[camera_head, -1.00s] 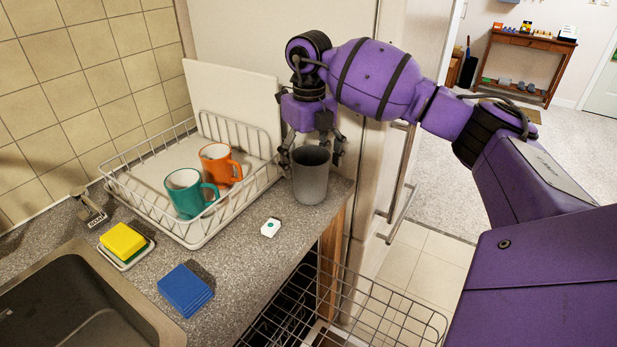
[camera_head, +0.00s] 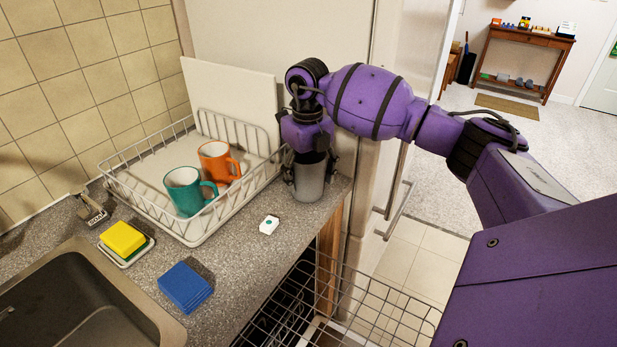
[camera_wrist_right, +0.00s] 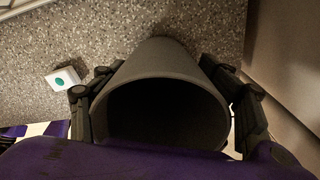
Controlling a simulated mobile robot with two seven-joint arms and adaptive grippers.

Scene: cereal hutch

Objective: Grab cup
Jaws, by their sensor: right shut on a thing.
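A grey cup (camera_head: 309,184) stands upright on the counter, right of the dish rack. My right gripper (camera_head: 309,170) is above and around it, with its fingers on either side of the cup. In the right wrist view the cup's open rim (camera_wrist_right: 160,105) faces the camera, and the fingers of my right gripper (camera_wrist_right: 165,105) press its left and right sides. The gripper is shut on the cup. The inside of the cup is dark. A teal mug (camera_head: 184,192) and an orange mug (camera_head: 215,161) stand in the rack. My left gripper is not in view.
The white wire dish rack (camera_head: 201,236) is left of the cup. A small white box (camera_head: 269,225) lies in front of it. A yellow sponge (camera_head: 122,237), blue cloths (camera_head: 185,287) and the sink (camera_head: 80,300) are further left. An open wire basket (camera_head: 375,305) juts out below the counter.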

